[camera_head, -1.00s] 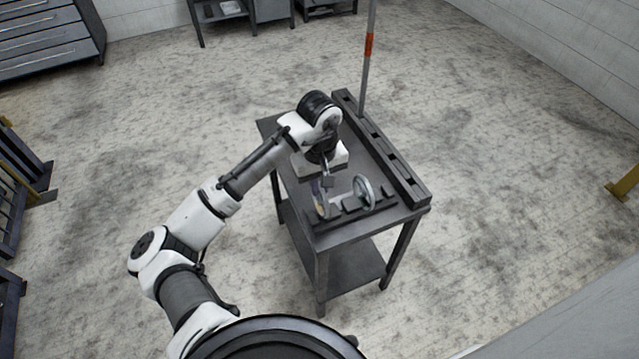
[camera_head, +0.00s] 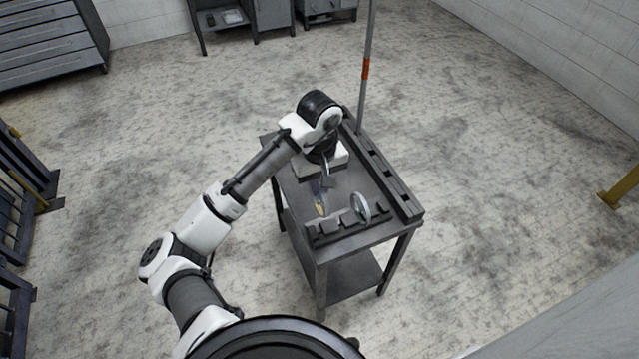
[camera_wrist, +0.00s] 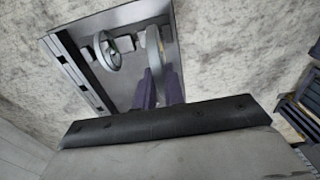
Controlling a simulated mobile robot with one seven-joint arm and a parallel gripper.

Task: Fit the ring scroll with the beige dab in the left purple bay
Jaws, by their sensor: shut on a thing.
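My gripper (camera_head: 323,186) is over the left part of the dark table (camera_head: 350,182), shut on a thin ring-shaped scroll (camera_head: 320,209). In the wrist view the scroll (camera_wrist: 154,48) stands out nearly edge-on between the purple fingertips (camera_wrist: 160,72). It shows a yellowish-beige tint in the head view; I cannot make out a separate dab. A second, pale ring scroll (camera_head: 361,208) stands upright in a low dark holder (camera_head: 330,227) at the table's near edge; it also shows in the wrist view (camera_wrist: 108,53). I cannot tell any purple bay apart.
A long dark slotted rail (camera_head: 392,181) runs along the table's right side. A grey pole with an orange band (camera_head: 366,68) rises at its far end. The table top between gripper and rail is clear. Open floor surrounds the table.

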